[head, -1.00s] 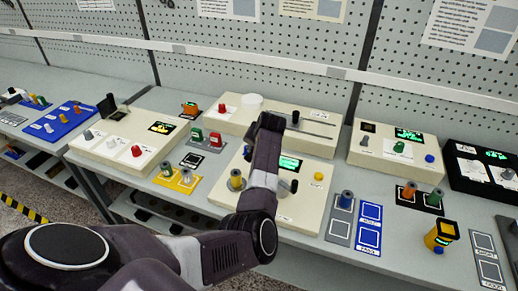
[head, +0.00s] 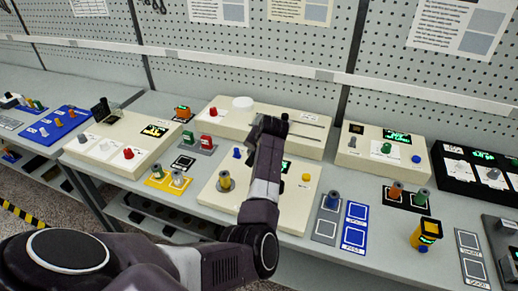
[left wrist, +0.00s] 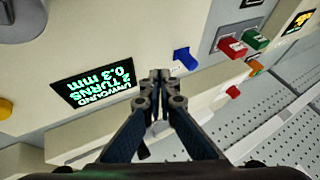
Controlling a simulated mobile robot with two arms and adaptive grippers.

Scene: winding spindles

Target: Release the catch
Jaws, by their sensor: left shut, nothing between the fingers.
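The wrist view shows a small blue lever (left wrist: 186,58) on the cream winding panel; it also shows in the head view (head: 237,153), left of my arm. I cannot tell for sure whether it is the catch. My left gripper (left wrist: 160,78) is shut and empty, its fingertips over the panel, just beside the blue lever and apart from it in the picture. A green display (left wrist: 95,85) beside it reads "unwound 2 turns 0.3 mm". In the head view my arm hides the middle of the panel (head: 290,212). My right gripper is out of view.
The panel also carries a yellow spindle (head: 225,181) and a yellow button (head: 306,177). Behind it stands a cream box with a red knob (head: 213,111) and a white disc (head: 243,102). Red and green blocks (head: 206,141) sit to the left, blue-framed pads (head: 355,225) to the right.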

